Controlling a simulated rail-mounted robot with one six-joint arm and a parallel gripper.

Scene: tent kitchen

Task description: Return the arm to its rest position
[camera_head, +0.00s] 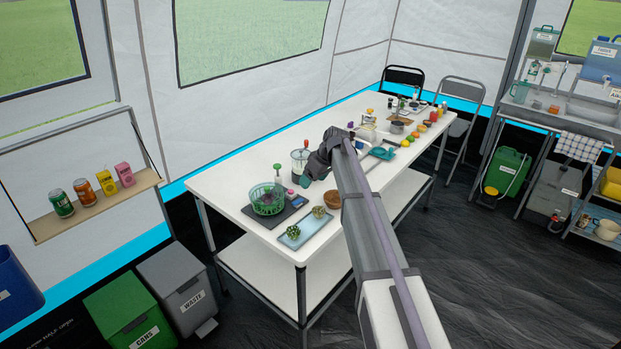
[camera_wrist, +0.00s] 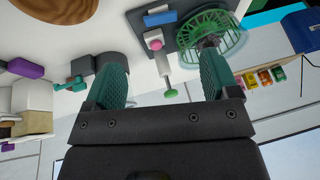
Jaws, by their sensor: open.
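My arm (camera_head: 369,215) stretches out from the lower right over the long white table (camera_head: 225,187) in the head view. My gripper (camera_head: 312,175) is above the table, near the glass jar (camera_head: 299,160) and to the right of the green basket (camera_head: 267,198). In the wrist view my gripper (camera_wrist: 170,82) shows two teal fingers spread apart with nothing between them. Beyond the fingers are a green-tipped stick (camera_wrist: 169,93) and the green basket (camera_wrist: 220,35) on a dark scale (camera_wrist: 183,25).
A blue tray (camera_head: 305,231) with two green cactus-like items lies at the near table corner. A wooden bowl (camera_head: 332,199) stands beside my arm. Several small foods and utensils fill the far half.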

